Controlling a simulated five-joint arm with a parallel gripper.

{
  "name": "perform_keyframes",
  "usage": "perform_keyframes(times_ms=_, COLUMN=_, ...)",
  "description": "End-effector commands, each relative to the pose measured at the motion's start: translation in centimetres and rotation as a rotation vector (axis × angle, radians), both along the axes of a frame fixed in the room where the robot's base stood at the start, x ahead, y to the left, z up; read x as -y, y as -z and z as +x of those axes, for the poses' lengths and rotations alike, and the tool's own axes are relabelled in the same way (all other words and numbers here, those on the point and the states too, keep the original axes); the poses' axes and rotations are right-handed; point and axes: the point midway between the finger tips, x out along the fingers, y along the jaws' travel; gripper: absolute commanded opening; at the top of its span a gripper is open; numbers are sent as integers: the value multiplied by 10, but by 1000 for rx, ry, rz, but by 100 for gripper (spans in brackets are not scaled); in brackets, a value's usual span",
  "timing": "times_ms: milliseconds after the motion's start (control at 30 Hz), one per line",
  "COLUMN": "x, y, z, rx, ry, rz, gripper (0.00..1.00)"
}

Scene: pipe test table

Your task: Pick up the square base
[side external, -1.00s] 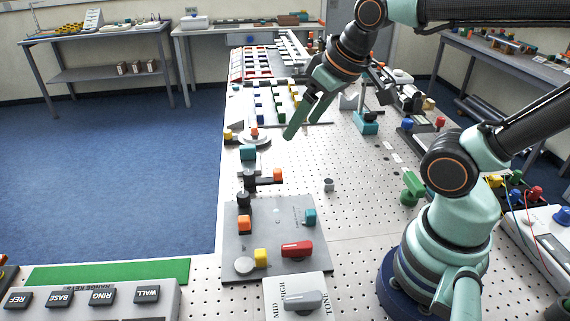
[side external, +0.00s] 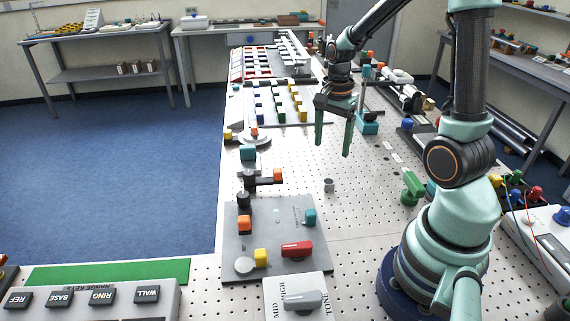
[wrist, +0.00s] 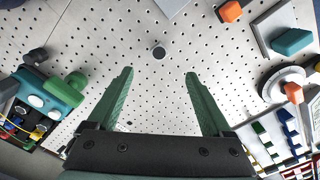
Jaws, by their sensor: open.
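My gripper (side external: 333,148) hangs pointing down above the perforated table, its two green fingers apart with nothing between them. It also shows open in the wrist view (wrist: 160,73). No part is plainly marked as the square base. A teal block-shaped base (side external: 367,123) stands behind and right of my fingers in the side view. A teal block (side external: 248,152) sits on a grey plate to the left. A small grey round piece (side external: 328,185) is on the table in front of my gripper; in the wrist view it (wrist: 158,53) lies beyond the fingertips.
A grey panel (side external: 275,212) with a red handle (side external: 297,249) lies at the front left. A green fitting (side external: 412,187) is on the right, near my base. Racks of coloured blocks (side external: 278,108) stand behind. The perforated table between has free room.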

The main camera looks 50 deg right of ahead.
Motion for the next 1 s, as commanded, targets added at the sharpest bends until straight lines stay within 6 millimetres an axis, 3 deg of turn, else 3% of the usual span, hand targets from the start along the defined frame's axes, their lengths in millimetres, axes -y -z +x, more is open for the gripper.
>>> perform_keyframes(times_ms=300, x=0, y=50, z=-1, rx=-6, ry=2, rz=3, gripper=84)
perform_keyframes(times_ms=633, x=0, y=73, z=-1, rx=-2, ry=0, rz=1, gripper=84)
perform_keyframes(times_ms=1000, x=3, y=115, z=-2, rx=-3, ry=0, rz=1, gripper=84)
